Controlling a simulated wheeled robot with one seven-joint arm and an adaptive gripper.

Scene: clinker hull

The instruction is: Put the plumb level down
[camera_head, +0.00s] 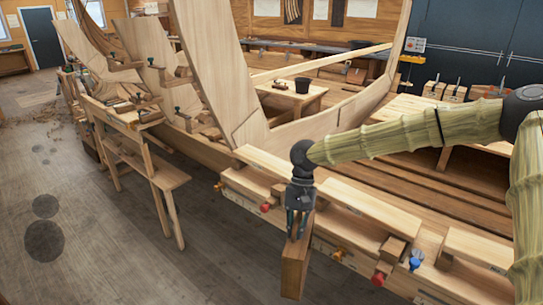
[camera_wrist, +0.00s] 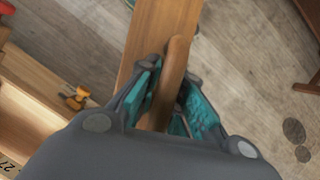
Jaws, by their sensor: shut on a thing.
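The plumb level (camera_head: 294,268) looks like a long, flat wooden bar. In the head view it hangs below my gripper (camera_head: 298,222), in front of the hull's near side, with its lower part out in the air over the floor. In the wrist view my gripper (camera_wrist: 170,88) has its teal finger pads on either side of a rounded wooden strip (camera_wrist: 176,60) on the level (camera_wrist: 152,32). The gripper is shut on it. The pads and the gripper body hide part of the level, and I cannot see any markings on it.
The hull's near edge (camera_head: 350,205) carries wooden blocks and clamps with red, yellow and blue ends (camera_head: 378,279). A wooden trestle (camera_head: 150,172) stands at the left. A small table (camera_head: 292,94) with a black bucket (camera_head: 303,85) is behind.

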